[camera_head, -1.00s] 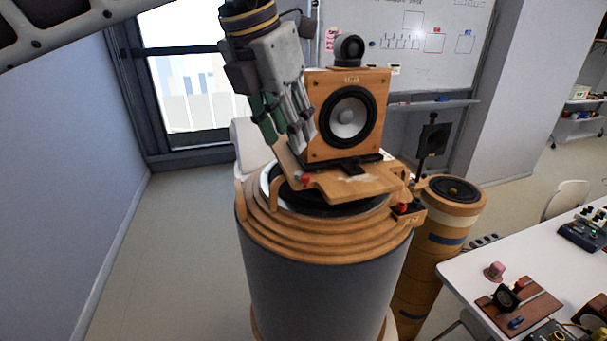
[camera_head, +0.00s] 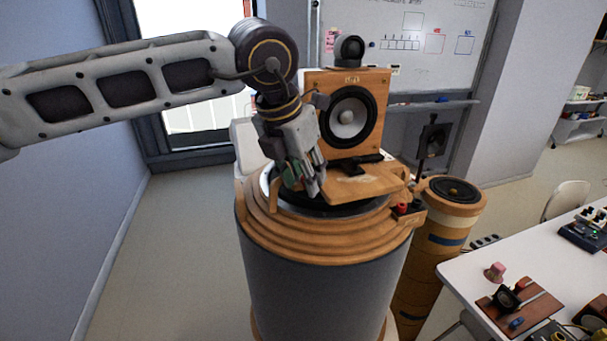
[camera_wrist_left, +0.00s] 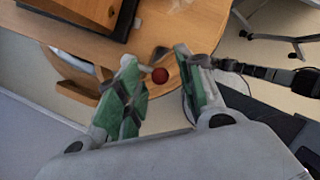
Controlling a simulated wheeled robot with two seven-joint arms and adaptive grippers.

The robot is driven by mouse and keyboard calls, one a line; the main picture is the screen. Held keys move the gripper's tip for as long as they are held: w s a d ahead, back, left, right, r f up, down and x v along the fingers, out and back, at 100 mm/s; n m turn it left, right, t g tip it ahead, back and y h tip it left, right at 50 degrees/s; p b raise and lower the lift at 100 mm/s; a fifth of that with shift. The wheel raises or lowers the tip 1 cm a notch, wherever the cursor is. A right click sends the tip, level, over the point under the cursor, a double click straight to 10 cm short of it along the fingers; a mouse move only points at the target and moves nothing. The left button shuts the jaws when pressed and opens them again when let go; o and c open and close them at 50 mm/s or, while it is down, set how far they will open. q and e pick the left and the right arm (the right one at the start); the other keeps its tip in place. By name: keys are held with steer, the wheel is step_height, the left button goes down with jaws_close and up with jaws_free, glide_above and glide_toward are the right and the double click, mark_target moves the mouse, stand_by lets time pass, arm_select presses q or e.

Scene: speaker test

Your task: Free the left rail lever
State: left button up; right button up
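In the head view my left gripper (camera_head: 304,188) points down at the board's left front corner and hides this knob. A second red knob (camera_head: 402,208) sits at the right of the ringed wooden top. A wooden speaker (camera_head: 375,90) stands on the board (camera_head: 365,185). My right gripper is out of view.
The board lies on a wide grey drum with a stepped wooden rim (camera_head: 330,245). A narrower wooden column (camera_head: 445,205) stands close on the right. A white table (camera_head: 465,270) with small parts is at lower right. The floor at left is clear.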

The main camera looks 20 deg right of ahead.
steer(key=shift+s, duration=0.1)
arm_select(q)
steer(key=c, duration=0.6)
jaws_close()
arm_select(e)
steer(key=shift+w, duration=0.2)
